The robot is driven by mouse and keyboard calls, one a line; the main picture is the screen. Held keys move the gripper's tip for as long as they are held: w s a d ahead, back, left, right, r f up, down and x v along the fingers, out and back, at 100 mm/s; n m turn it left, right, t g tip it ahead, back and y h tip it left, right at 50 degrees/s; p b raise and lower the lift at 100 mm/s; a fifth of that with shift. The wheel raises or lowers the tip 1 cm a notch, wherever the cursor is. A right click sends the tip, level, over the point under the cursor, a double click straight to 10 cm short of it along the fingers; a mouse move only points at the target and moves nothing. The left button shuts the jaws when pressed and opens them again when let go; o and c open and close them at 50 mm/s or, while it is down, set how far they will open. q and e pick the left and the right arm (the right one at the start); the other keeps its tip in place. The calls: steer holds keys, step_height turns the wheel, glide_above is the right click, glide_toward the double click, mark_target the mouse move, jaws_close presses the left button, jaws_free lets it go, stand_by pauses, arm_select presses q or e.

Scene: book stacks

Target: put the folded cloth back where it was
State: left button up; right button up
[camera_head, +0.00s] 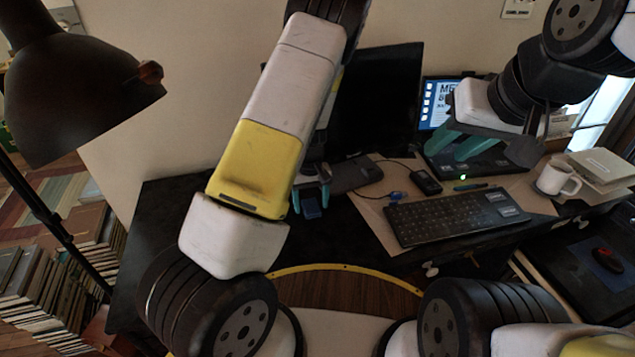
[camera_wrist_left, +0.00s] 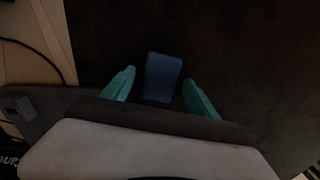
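The folded cloth is a small dark blue folded piece (camera_head: 311,207) that shows at the tip of my left gripper (camera_head: 311,198) in the head view, over the black desk. In the left wrist view the blue cloth (camera_wrist_left: 162,76) sits between the two teal fingers of my left gripper (camera_wrist_left: 158,84), with a dark gap on each side. The fingers are apart and do not appear to touch it. Whether the cloth lies flat on the desk is hard to tell. My right gripper (camera_head: 450,150) is open and empty, above the laptop area.
The black desk (camera_head: 160,215) holds a keyboard (camera_head: 455,215), a dark monitor (camera_head: 375,100), a laptop (camera_head: 440,105), a white mug (camera_head: 557,178) and a small black device (camera_head: 426,182). A black lamp (camera_head: 75,95) stands at left. The desk left of the cloth is clear.

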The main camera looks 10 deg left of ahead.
mark_target(311, 205)
arm_select(q)
step_height(311, 205, up, 12)
stand_by(0.6)
steer(key=shift+w+r, duration=0.1)
stand_by(1.2)
